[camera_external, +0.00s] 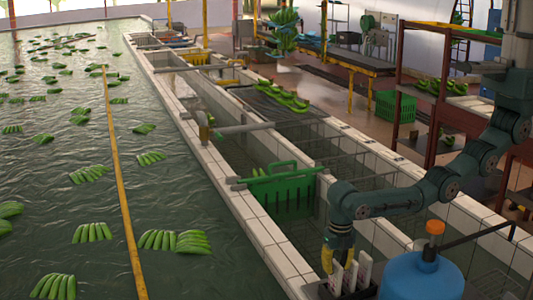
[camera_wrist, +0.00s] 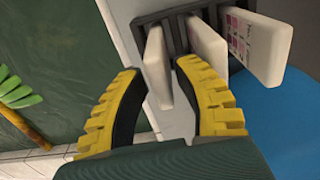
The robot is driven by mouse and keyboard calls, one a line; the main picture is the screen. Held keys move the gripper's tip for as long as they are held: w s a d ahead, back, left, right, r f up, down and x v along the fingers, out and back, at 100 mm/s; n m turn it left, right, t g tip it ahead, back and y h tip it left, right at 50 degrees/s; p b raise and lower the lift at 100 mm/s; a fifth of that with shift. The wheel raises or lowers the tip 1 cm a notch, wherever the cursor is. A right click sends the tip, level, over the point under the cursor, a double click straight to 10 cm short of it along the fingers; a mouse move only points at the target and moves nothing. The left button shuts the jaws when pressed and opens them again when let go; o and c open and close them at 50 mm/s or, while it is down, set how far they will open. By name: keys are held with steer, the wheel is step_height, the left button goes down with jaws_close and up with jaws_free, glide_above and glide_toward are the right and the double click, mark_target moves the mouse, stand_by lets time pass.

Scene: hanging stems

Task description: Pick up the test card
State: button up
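Several white test cards stand upright in a dark slotted rack (camera_external: 326,292), which also shows at the top of the wrist view (camera_wrist: 178,16). In the wrist view, the left card (camera_wrist: 156,62) lies between the two yellow fingertips of my gripper (camera_wrist: 158,70). My gripper is open, with a narrow gap visible on each side of this card. The middle card (camera_wrist: 209,42) and the right card (camera_wrist: 252,45), with pink squares and print, stand right of the fingers. In the external view, my gripper (camera_external: 334,262) points down at the rack's left end, partly hiding it.
A green crate (camera_external: 282,194) sits in the tiled trough behind. The water basin (camera_external: 60,205) with floating banana clusters lies to the left.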

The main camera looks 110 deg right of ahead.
jaws_close()
